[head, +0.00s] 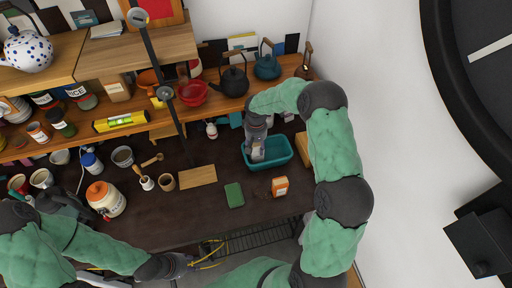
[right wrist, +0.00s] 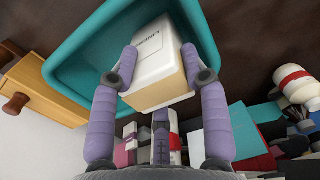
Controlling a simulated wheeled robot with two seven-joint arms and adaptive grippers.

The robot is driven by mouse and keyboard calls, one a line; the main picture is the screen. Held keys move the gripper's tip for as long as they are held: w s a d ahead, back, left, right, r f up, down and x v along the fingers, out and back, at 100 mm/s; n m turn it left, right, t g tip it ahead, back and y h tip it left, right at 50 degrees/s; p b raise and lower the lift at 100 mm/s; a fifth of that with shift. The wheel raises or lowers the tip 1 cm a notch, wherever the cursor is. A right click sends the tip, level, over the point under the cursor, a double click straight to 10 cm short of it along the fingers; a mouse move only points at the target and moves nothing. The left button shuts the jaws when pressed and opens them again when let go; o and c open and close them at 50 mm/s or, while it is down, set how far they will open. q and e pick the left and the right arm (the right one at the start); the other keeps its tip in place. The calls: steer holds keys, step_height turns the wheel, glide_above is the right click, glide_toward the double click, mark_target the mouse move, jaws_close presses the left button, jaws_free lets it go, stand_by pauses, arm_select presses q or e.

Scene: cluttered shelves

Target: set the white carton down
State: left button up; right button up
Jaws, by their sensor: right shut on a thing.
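The white carton (right wrist: 160,65) has a tan side and some dark print. My right gripper (head: 257,150) is shut on it, one finger on each side, in the right wrist view (right wrist: 160,62). In the head view the carton (head: 258,154) shows below the gripper, within the outline of the teal tub (head: 279,163). The tub's rim also surrounds it in the right wrist view (right wrist: 75,62). I cannot tell whether the carton touches the tub floor. My left gripper (head: 190,263) is low at the table's front edge; its fingers are too small to judge.
An orange-and-white box (head: 280,186) and a green block (head: 234,195) stand in front of the tub. A wooden box (head: 304,150) is right of it. A wooden board (head: 198,176) lies left. The dark tabletop (head: 195,215) is clear near its front.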

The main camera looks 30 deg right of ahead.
steer(key=shift+f, duration=0.25)
steer(key=shift+f, duration=0.15)
steer(key=o, duration=1.2)
step_height(320, 180, up, 12)
steer(key=shift+r+p, duration=0.2)
steer(key=shift+p, duration=0.15)
